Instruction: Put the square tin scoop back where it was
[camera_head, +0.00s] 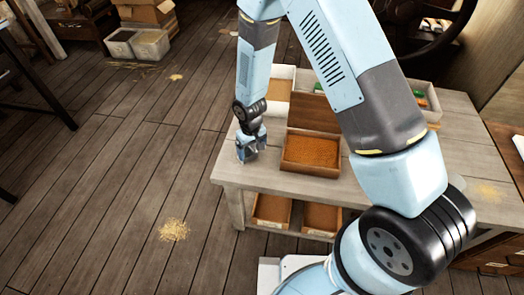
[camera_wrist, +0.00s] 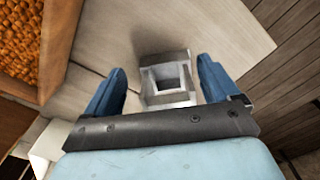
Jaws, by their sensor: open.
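The square tin scoop (camera_wrist: 150,98) is a small grey metal piece with a square opening, seen in the wrist view on the pale table top. My gripper (camera_wrist: 160,66) is open, with one blue finger on each side of the scoop. Gaps show between the scoop and both fingers, so it does not look gripped. In the head view my gripper (camera_head: 247,150) is low over the table's left end, left of the box of orange grains (camera_head: 311,152). I cannot clearly make out the scoop there. The scoop's lower part is partly hidden by my gripper in the wrist view.
The wooden table (camera_head: 285,187) has a shelf below with brown boxes (camera_head: 271,210). A pale box (camera_head: 278,88) and a box with green and red items (camera_head: 420,98) stand farther back. My arm hides part of the table. Floor to the left is mostly clear.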

